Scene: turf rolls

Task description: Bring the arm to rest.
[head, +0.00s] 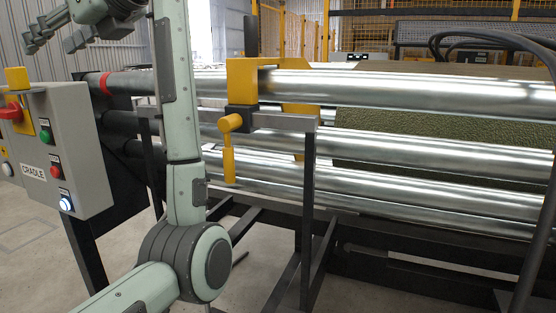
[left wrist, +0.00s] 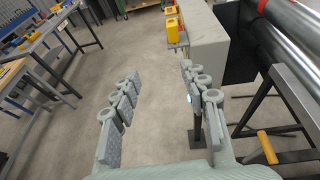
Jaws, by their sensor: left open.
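My left arm (head: 184,120) rises from the bottom left of the head view, bends at a joint, and runs upright past the top edge. Its left gripper (head: 52,44) is at the upper left, above the grey control box (head: 82,135) and clear of it in the picture. In the left wrist view the left gripper (left wrist: 160,72) has its two fingers wide apart, with only bare floor between them. It holds nothing. My right gripper is in neither view.
The box is labelled CRADLE and has a lit button (head: 66,204). Steel rollers (head: 420,90) run behind the arm, with a yellow bracket (head: 242,80) to its right and green turf (head: 450,140) behind. Workbenches (left wrist: 62,45) stand left in the wrist view; the floor between is clear.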

